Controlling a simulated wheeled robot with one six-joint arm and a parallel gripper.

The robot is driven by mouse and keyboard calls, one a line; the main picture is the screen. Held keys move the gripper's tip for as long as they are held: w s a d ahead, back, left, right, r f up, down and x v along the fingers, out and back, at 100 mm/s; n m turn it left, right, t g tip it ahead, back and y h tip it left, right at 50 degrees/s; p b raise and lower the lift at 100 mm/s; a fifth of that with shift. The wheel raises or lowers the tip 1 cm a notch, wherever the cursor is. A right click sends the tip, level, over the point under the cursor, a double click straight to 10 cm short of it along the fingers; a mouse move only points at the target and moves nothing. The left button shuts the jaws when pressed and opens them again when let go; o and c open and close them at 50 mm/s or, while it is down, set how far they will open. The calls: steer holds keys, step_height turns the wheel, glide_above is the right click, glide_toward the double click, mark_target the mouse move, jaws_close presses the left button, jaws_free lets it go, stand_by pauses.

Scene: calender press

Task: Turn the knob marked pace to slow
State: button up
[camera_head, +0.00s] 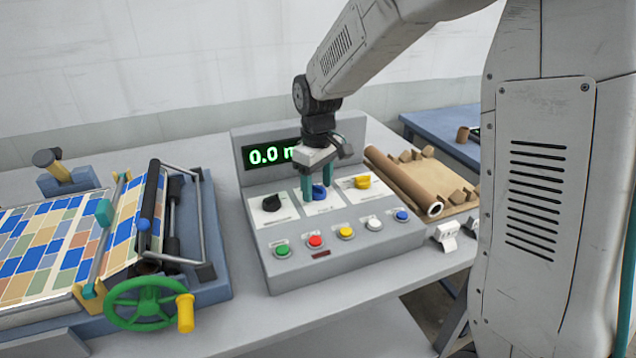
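The grey control panel (340,258) stands on the table with a display (268,154) reading 0.0 in green, partly hidden by my arm. It has three knobs on white plates: a black one (271,203) at left, a blue one (319,192) in the middle and a yellow one (362,182) at right. The plate labels are too small to read, so I cannot tell which is marked pace. My gripper (318,191) points down at the blue knob, with one teal finger on each side of it. I cannot tell whether the fingers touch the knob.
Green, red, yellow and blue push buttons (316,241) line the panel's front. A press with a patterned sheet (50,240) and a green handwheel (145,304) stands at left. A brown roll (404,183) on a board and a white clip-like part (446,236) are at right.

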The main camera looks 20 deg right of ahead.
mark_target(318, 186)
step_height(318, 186, up, 8)
steer(key=shift+f, duration=0.1)
stand_by(0.5)
stand_by(0.4)
